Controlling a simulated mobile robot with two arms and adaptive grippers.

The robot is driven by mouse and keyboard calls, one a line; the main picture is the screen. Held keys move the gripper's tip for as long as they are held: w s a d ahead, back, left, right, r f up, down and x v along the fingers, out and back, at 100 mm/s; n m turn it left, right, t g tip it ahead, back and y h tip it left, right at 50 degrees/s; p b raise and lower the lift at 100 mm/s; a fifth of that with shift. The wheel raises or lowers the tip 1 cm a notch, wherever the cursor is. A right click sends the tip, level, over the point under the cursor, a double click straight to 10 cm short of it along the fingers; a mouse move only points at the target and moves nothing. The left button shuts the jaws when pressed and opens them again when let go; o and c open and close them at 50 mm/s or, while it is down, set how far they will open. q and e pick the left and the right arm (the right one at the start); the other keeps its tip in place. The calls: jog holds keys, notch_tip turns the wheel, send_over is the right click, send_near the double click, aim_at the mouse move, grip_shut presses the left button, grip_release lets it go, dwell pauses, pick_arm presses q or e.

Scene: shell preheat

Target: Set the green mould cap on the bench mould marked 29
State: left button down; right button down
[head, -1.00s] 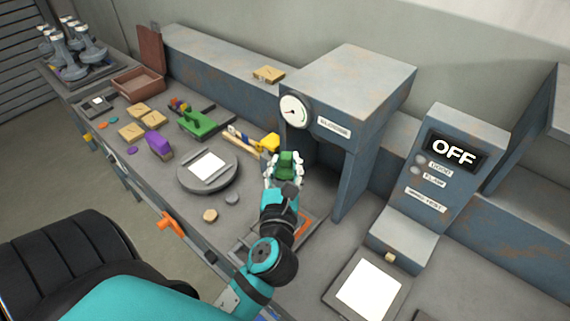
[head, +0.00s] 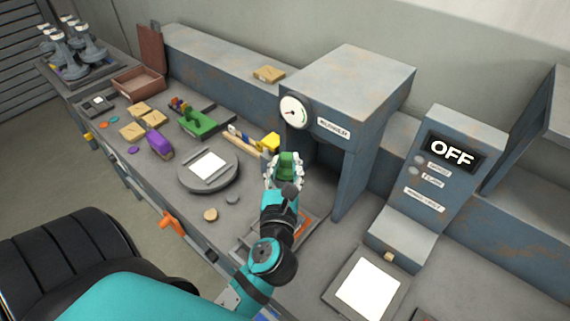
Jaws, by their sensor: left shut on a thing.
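My left gripper (head: 284,168) is shut on a green piece (head: 287,164), which looks like the green mould cap. It holds the piece in front of the opening of the grey press. Its fingers hide part of the piece, and I cannot tell how high it is above the bench. Another green block with a raised handle (head: 200,123) sits on a dark tray at the back of the bench. I cannot read a mark 29 on anything. An orange piece (head: 305,226) lies in a frame partly hidden behind my left arm. My right gripper is not in view.
The press (head: 345,85) with a gauge stands right of the gripper. A round plate with a white square (head: 208,165), a purple block (head: 159,145), a yellow block (head: 270,142) and wooden pieces (head: 132,131) lie to the left. A panel (head: 452,152) reads OFF.

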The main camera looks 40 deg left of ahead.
pick_arm(q)
jog(key=shift+f+b, duration=0.45)
jog(key=shift+f, duration=0.1)
dwell(0.4)
jog(key=c, duration=1.3)
grip_release()
jog(key=shift+c, duration=0.2)
jog(key=b+v, duration=0.3)
jog(key=v, duration=0.8)
jog(key=shift+f, duration=0.1)
